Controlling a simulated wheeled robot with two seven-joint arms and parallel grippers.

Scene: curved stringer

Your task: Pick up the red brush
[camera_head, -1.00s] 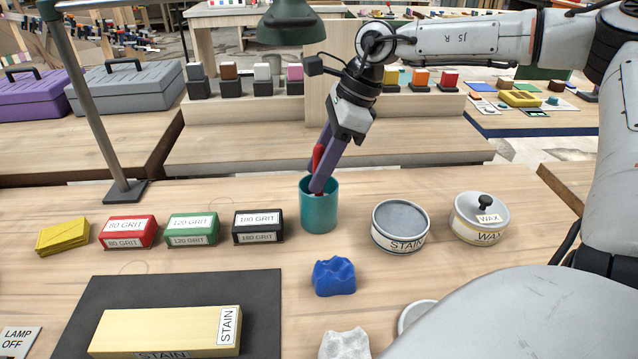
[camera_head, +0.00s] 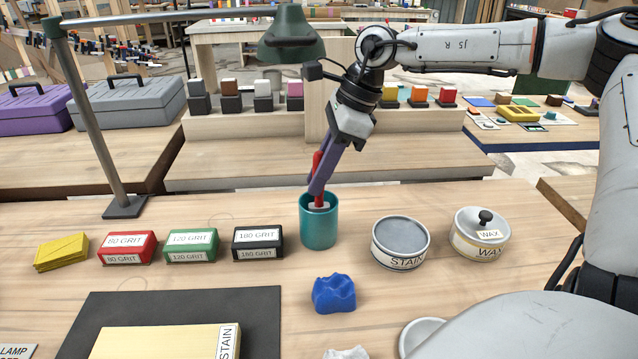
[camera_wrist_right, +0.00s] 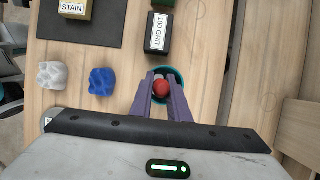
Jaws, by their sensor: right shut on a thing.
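The red brush (camera_head: 319,165) stands nearly upright at the mouth of the teal cup (camera_head: 318,232). My right gripper (camera_head: 316,189) has its purple fingers shut on the brush, just above the cup's rim. A pale part of the brush shows below the fingers, at the cup's opening; its lower end is hidden by the cup wall. In the right wrist view the rounded red end of the brush (camera_wrist_right: 161,89) sits between the two fingers, with the teal rim around them. My left gripper is not in view.
Black, green and red grit blocks (camera_head: 258,243) stand left of the cup. The stain tin (camera_head: 400,243) and wax tin (camera_head: 480,235) stand to the right. A blue lump (camera_head: 334,294) lies in front. A green lamp (camera_head: 289,38) hangs behind, near my right arm.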

